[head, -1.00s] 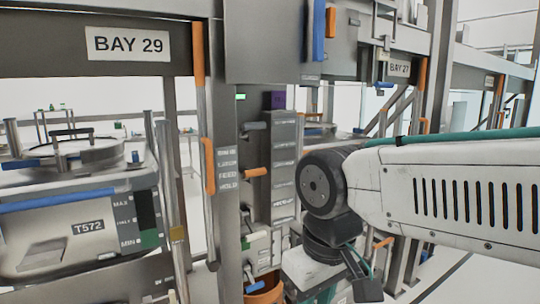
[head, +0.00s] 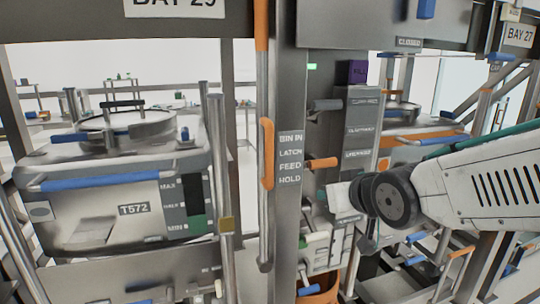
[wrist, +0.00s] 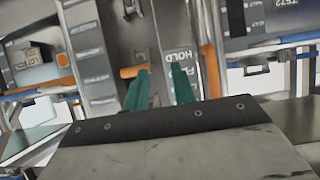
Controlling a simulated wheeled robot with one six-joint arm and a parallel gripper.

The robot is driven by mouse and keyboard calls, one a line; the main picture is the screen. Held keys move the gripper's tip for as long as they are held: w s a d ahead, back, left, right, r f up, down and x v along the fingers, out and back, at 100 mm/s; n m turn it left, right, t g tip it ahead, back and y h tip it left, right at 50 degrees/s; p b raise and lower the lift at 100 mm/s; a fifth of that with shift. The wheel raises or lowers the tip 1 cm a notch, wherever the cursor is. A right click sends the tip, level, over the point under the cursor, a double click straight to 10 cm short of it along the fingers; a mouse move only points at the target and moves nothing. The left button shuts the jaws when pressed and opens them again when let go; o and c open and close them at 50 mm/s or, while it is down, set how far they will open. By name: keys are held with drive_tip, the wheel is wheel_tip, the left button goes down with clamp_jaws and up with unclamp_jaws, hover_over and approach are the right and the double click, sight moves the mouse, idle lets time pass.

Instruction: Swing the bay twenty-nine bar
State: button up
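The bay sign (head: 175,5) is cut by the top edge in the head view. Below it, to its right, a long upright metal bar (head: 263,220) with orange grip sections (head: 266,155) hangs along the bay's post. An orange grip, probably the same bar's, shows right of my fingers in the wrist view (wrist: 211,70). My gripper (wrist: 160,76) has two teal fingers apart with nothing between them. They point toward the post's label strip (wrist: 183,58). In the head view my gripper is hidden or too unclear to make out beside my wrist joint.
An orange peg handle (head: 322,163) sticks out of the panel right of the post; it is close left of my fingers in the wrist view (wrist: 135,71). A bin marked T572 (head: 135,208) fills the bay at left. A purple block (head: 352,71) tops the panel.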

sight(271, 156)
drive_tip(key=w+a+r+t+y, duration=0.1)
drive_tip(key=w+a, duration=0.2)
drive_tip(key=a, duration=0.1)
drive_tip(key=w+a+r+n+t+y, duration=0.1)
drive_tip(key=w+a+r+y, duration=0.1)
drive_tip(key=w+a, duration=0.2)
drive_tip(key=w+a+r+n+t+y, duration=0.1)
drive_tip(key=w+a+t, duration=0.1)
drive_tip(key=a, duration=0.3)
drive_tip(key=shift+w+r+y, duration=0.35)
drive_tip(key=shift+w+y, duration=0.05)
drive_tip(key=shift+w, duration=0.25)
clamp_jaws()
